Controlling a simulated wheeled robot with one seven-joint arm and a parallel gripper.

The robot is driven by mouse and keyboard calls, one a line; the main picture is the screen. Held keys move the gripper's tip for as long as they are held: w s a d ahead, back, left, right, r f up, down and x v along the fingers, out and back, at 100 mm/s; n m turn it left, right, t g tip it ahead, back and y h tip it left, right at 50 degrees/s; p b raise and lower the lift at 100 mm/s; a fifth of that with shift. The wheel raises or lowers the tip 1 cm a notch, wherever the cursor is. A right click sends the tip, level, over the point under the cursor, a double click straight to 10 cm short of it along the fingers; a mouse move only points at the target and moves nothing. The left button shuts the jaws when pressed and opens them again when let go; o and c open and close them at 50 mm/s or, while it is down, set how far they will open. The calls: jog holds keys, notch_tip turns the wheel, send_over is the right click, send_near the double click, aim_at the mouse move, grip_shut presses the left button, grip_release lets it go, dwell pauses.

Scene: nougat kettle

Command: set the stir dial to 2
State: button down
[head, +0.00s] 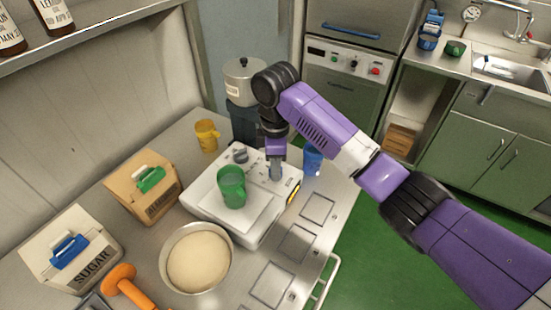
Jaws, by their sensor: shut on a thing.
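A white appliance (213,208) stands on the steel counter, with a small display on its right side. A grey knob (240,154) sits near its back edge. A second grey knob (275,174) is further right, directly under my gripper (276,163). My gripper points down and is shut on this second knob, with its fingers mostly hidden by their own housing. I cannot read any label or number beside either knob, so I cannot tell which setting it points to. A green mug (232,188) stands on the appliance's flat top, left of my gripper.
A blue cup (313,160) stands close to the right of my gripper. A lidded pot (244,80) is behind, and a yellow mug (207,135) is back left. A bowl of dough (198,262) and ingredient boxes (146,188) crowd the front and left.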

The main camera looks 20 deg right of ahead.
jog(key=shift+r+m+p, duration=0.1)
jog(key=shift+m+p, duration=0.55)
jog(key=shift+m, duration=0.15)
jog(key=c, duration=1)
grip_release()
notch_tip(320, 180, up, 8)
jog(key=shift+f, duration=0.15)
